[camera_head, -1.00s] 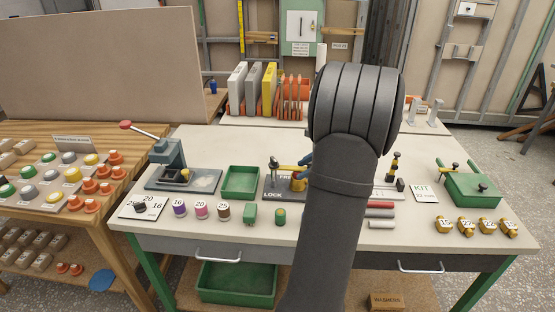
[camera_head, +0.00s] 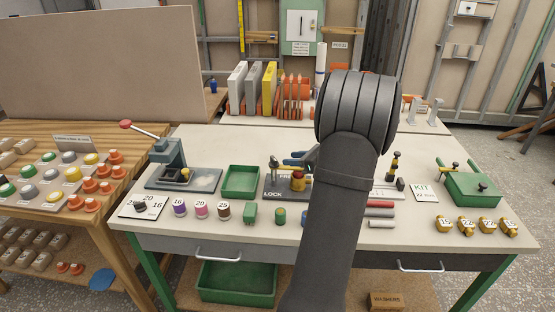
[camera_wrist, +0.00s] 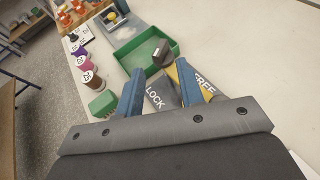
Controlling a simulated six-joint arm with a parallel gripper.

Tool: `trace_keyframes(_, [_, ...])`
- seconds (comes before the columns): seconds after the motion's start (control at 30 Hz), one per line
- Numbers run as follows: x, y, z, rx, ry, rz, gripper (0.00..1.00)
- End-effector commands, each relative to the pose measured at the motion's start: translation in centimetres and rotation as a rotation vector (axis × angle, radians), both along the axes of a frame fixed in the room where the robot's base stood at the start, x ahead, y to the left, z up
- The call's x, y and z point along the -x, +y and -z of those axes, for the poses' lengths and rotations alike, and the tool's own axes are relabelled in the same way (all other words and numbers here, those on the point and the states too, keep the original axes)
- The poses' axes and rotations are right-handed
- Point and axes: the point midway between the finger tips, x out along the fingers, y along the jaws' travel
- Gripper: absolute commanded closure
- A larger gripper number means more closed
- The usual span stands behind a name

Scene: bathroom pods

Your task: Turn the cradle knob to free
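The cradle (camera_head: 273,195) is a dark plate marked LOCK at left and FREE farther right, near the middle of the bench. A round red and yellow piece (camera_head: 298,184) stands on it, with a dark upright post to its left. In the wrist view the LOCK and FREE letters show on the plate (camera_wrist: 164,99). A yellow bar (camera_wrist: 172,73) with a dark grey end (camera_wrist: 161,52) lies by my right finger, which partly hides it. My gripper (camera_wrist: 160,68) has blue fingers, spread apart over the cradle. Whether a finger touches the bar is unclear.
A green tray (camera_head: 240,182) is left of the cradle, beside a lever press (camera_head: 168,157). Labelled spools (camera_head: 200,210) and a green block (camera_head: 250,214) stand along the front. A green fixture (camera_head: 470,188) is at right. My arm hides the bench right of the cradle.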

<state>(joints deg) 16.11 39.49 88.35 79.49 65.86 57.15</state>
Motion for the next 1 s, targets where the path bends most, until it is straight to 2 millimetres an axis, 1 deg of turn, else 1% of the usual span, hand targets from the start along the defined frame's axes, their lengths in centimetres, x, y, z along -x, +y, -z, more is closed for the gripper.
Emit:
trace_keyframes(0.03, [-0.5,1.1,0.5,-0.001,0.002,-0.005,0.65])
trace_keyframes(0.1, [-1.1,2.2,1.1,0.0,0.002,-0.004,0.65])
trace_keyframes(0.2, [-2.0,3.6,1.7,-0.001,0.001,-0.003,0.65])
trace_keyframes(0.33, [-2.8,4.9,2.4,-0.001,0.001,-0.001,0.65])
trace_keyframes(0.5, [-3.3,5.7,2.7,0.0,0.0,0.0,0.65])
trace_keyframes(0.77, [-3.3,5.8,2.8,0.0,0.0,0.0,0.65])
trace_keyframes(0.8, [-3.3,5.8,2.8,0.0,0.0,0.0,0.69])
trace_keyframes(0.87, [-3.3,5.8,2.8,0.0,0.0,0.0,0.81])
trace_keyframes(0.9, [-3.3,5.8,2.8,0.0,0.0,0.0,0.89])
trace_keyframes(0.97, [-3.3,5.8,2.8,0.0,0.0,0.0,1.0])
trace_keyframes(1.0, [-3.3,5.8,2.8,0.0,0.0,0.0,1.0])
